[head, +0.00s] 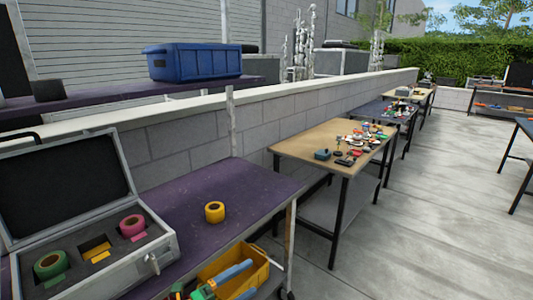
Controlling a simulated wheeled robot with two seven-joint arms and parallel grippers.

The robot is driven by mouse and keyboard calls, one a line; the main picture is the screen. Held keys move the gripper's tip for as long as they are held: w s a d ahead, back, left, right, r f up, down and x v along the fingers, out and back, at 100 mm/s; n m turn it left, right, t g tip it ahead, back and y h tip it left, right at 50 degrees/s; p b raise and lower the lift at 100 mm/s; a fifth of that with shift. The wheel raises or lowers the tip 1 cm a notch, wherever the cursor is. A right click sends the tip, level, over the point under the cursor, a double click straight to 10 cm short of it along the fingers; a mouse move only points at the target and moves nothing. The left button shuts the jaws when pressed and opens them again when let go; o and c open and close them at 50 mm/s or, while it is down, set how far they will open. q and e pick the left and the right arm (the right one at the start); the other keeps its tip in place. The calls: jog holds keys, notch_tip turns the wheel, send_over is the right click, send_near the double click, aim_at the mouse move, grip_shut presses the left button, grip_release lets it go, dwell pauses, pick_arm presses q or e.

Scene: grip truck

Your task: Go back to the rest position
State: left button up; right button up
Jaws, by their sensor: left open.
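Neither of my grippers can be made out in the head view. An open silver case (160,243) with dark foam stands on the purple-topped table (255,182) at the lower left. A green tape roll (50,264) and a pink tape roll (132,226) sit in its foam. A yellow cut-out (96,249) between them shows no roll. A yellow-orange tape roll (214,212) lies on the bare tabletop to the right of the case.
A yellow crate (250,281) with tools is below the tabletop. A blue bin (193,62) stands on a rear table behind a low block wall (190,132). A wooden-topped table (308,141) holds several small items. The concrete floor (430,220) at right is clear.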

pick_arm(q)
jog(key=s+a+f+n+y, duration=0.3)
jog(key=f+n+y, duration=0.15)
jog(key=f, duration=0.35)
jog(key=s+a+f+n+y, duration=0.35)
jog(key=f+n, duration=0.25)
jog(key=f, duration=0.2)
jog(key=s+a+f+n+y, duration=0.3)
jog(key=s+a+f+n, duration=0.15)
jog(key=f, duration=0.35)
jog(key=s+a+f+n+g+y, duration=0.1)
jog(key=s+f+n+g, duration=0.2)
jog(key=s, duration=0.7)
jog(key=s+f+n+g+y, duration=0.1)
jog(key=s+f+n+g, duration=0.2)
jog(key=s+f, duration=0.3)
jog(key=s+a+f+n+g+y, duration=0.1)
jog(key=s+f+n+g, duration=0.2)
jog(key=s, duration=1.2)
jog(key=shift+s+a+f+g, duration=0.15)
jog(key=shift+a+f+g, duration=0.15)
jog(key=shift+f+g, duration=0.55)
